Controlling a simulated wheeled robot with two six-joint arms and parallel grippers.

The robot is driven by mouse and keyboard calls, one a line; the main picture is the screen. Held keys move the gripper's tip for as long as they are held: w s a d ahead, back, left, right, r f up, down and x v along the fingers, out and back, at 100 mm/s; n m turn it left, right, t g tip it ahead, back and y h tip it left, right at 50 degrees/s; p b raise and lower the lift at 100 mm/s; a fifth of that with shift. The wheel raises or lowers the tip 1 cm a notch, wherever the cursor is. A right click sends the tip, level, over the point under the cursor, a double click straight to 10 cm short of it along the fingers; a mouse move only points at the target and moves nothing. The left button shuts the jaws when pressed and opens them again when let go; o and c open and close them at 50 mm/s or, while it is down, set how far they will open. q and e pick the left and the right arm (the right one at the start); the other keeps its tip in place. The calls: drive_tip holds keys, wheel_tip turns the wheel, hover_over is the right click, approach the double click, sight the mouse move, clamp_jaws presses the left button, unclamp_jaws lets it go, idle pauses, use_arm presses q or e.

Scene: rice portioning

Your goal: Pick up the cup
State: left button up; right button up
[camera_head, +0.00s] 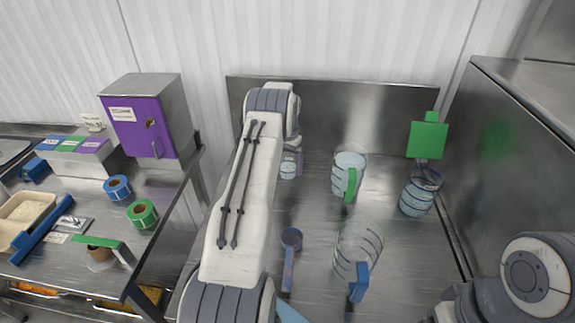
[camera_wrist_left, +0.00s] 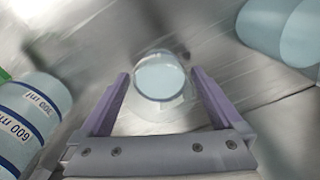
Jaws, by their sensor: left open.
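A small clear cup (camera_head: 288,168) with pale blue-white contents stands on the steel table near the back, partly hidden by my left arm in the head view. In the left wrist view the cup (camera_wrist_left: 160,76) appears between the two purple fingers of my left gripper (camera_wrist_left: 158,88). The fingers are open, with a gap visible on both sides of the cup. Whether they are level with the cup is hard to tell. My right arm shows at the lower right of the head view, but its gripper is out of frame.
A green-handled jug (camera_head: 349,172), a blue-handled jug (camera_head: 345,245) and another clear vessel (camera_head: 418,195) stand right of the cup. A blue scoop (camera_head: 290,240) lies in front. A marked jug (camera_wrist_left: 25,125) is close at left in the wrist view. Steel walls bound the back and right.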

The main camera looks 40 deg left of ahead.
use_arm(q)
drive_tip(key=shift+f, duration=0.45)
drive_tip(key=c, duration=1.2)
drive_tip(key=shift+c, duration=0.6)
drive_tip(key=shift+r, duration=0.15)
